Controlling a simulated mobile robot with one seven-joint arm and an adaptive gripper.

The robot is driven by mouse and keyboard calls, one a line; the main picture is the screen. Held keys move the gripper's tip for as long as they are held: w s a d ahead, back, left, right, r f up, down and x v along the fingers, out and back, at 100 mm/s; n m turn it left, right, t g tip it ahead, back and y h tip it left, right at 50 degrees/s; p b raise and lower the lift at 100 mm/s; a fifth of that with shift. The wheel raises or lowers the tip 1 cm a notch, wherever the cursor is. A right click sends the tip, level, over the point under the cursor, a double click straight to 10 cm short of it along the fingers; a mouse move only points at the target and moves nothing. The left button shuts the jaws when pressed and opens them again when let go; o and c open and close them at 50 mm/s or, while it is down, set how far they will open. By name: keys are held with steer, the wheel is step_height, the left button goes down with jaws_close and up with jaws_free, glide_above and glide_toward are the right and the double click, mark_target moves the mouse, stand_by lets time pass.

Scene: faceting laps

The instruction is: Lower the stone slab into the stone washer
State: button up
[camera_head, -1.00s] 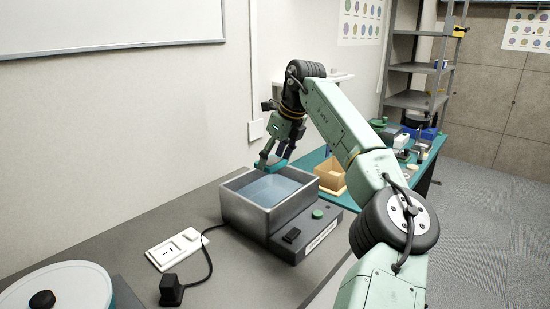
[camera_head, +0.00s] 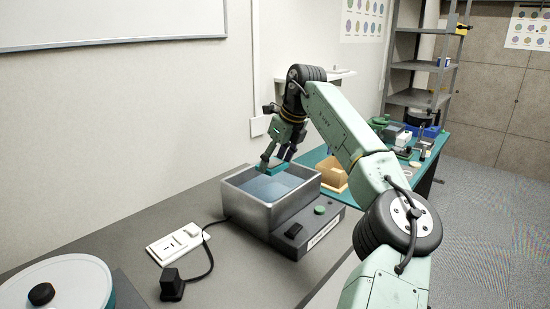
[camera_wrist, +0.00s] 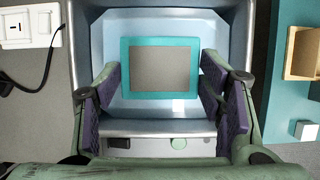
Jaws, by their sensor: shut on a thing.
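The stone slab (camera_wrist: 160,68) is a flat square with a grey-brown face and a teal border. My gripper (camera_wrist: 162,78) is shut on the slab, with one purple-padded finger at its left edge and one at its right edge. The stone washer is a grey metal basin (camera_head: 244,206) with bluish water inside. In the head view the slab (camera_head: 273,168) appears just above the water, towards the washer's far side. In the wrist view it lies within the outline of the basin walls (camera_wrist: 91,58). Its exact height over the water cannot be told.
The washer's front carries a black switch (camera_head: 293,231) and a green button (camera_head: 320,210). A power strip (camera_head: 177,243) with a black plug and cable lies to the left. A round white-lidded machine (camera_head: 72,284) stands front left. A wooden box (camera_head: 331,178) sits behind right.

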steer(key=shift+f+b, duration=1.55)
steer(key=shift+f, duration=1.6)
steer(key=shift+f+b, duration=1.25)
steer(key=shift+f, duration=1.2)
steer(key=o, duration=1.4)
